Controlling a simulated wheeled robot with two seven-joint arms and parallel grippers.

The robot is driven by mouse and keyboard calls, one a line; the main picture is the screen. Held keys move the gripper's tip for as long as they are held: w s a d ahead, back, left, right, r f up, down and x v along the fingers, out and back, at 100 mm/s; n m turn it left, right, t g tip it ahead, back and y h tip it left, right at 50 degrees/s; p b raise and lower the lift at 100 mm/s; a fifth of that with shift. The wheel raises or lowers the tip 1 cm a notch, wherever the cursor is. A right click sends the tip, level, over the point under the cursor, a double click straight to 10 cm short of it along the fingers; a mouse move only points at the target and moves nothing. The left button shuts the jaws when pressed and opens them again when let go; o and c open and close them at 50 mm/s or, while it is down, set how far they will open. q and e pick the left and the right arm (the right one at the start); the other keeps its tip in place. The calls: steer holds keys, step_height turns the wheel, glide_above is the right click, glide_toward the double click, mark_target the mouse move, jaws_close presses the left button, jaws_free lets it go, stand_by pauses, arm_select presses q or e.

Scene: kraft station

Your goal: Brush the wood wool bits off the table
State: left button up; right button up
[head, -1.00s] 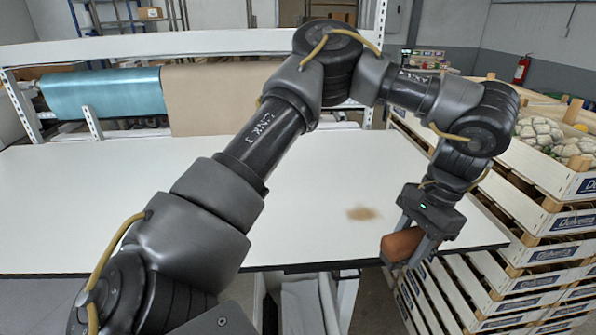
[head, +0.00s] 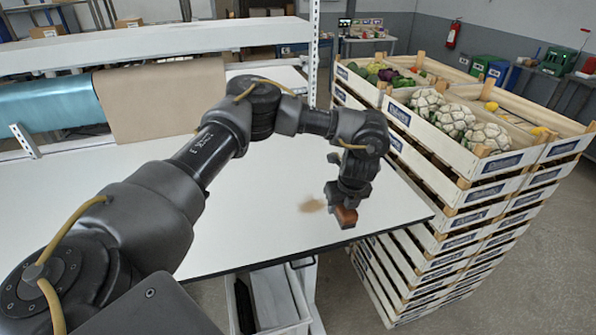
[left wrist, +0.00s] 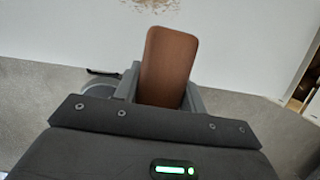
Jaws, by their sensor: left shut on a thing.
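My left gripper (head: 345,208) is at the near right part of the white table (head: 270,185), close to its front edge. It is shut on a brown wooden block that looks like the brush handle (head: 346,217); the handle also shows between the fingers in the left wrist view (left wrist: 167,65). Bristles cannot be made out. The wood wool bits (head: 312,206) are a small tan patch on the table, just left of the gripper. They also show at the top of the left wrist view (left wrist: 152,4), beyond the brush. My right gripper is not in view.
A tall stack of wooden crates (head: 440,215) with vegetables on top stands right beside the table. A white bin (head: 268,300) is below the table's front edge. Brown paper (head: 160,97) and teal rolls (head: 50,105) hang at the back left. The tabletop is otherwise clear.

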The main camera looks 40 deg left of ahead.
arm_select(q)
steer(key=a+f+m+t+h+p, duration=0.1)
steer(key=a+m+p, duration=0.4)
steer(key=a, duration=1)
steer(key=m+h, duration=0.1)
steer(key=m, duration=0.2)
steer(key=shift+s+f, duration=0.1)
steer(key=shift+f, duration=0.05)
